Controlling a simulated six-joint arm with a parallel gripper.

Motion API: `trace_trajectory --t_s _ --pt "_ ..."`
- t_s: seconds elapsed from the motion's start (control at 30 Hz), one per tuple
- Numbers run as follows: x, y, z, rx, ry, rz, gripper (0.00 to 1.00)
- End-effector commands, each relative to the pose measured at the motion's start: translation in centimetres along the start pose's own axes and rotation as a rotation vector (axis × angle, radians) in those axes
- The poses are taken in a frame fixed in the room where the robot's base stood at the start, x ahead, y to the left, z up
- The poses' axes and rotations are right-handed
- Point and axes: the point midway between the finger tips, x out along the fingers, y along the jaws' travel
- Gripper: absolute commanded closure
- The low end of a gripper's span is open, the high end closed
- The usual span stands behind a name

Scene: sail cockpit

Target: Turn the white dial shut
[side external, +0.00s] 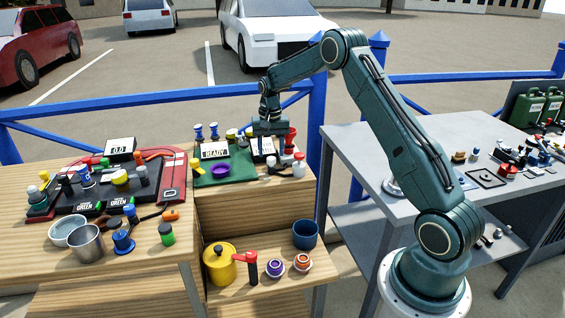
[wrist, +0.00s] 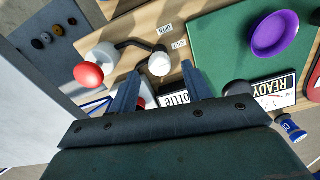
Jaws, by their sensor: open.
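The white dial (wrist: 159,64) is a small round white cap in the wrist view. A dark curved arm runs from it to the left. Small tags reading OPEN (wrist: 165,28) and SHUT (wrist: 180,43) lie beside it. My gripper (wrist: 161,69) is open, its two blue-grey fingers spread, with the dial showing in line with the gap between the tips. I cannot tell the height left between them. In the side external view my gripper (side external: 271,150) points down over the right side of the raised wooden shelf, and I cannot make out the dial clearly there.
A red-topped white fitting (wrist: 90,70) stands close to the left finger. A green mat (wrist: 215,50) with a purple dish (wrist: 274,34) and a READY sign (wrist: 273,91) lies to the right. Wooden shelves at left carry several jars and a panel (side external: 172,188).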

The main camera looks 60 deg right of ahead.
Motion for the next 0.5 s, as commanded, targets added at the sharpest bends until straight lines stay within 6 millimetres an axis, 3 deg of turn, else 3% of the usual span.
trace_trajectory --t_s 0.5 --pt "-8.6 0.0 -0.1 0.001 0.004 -0.002 0.51"
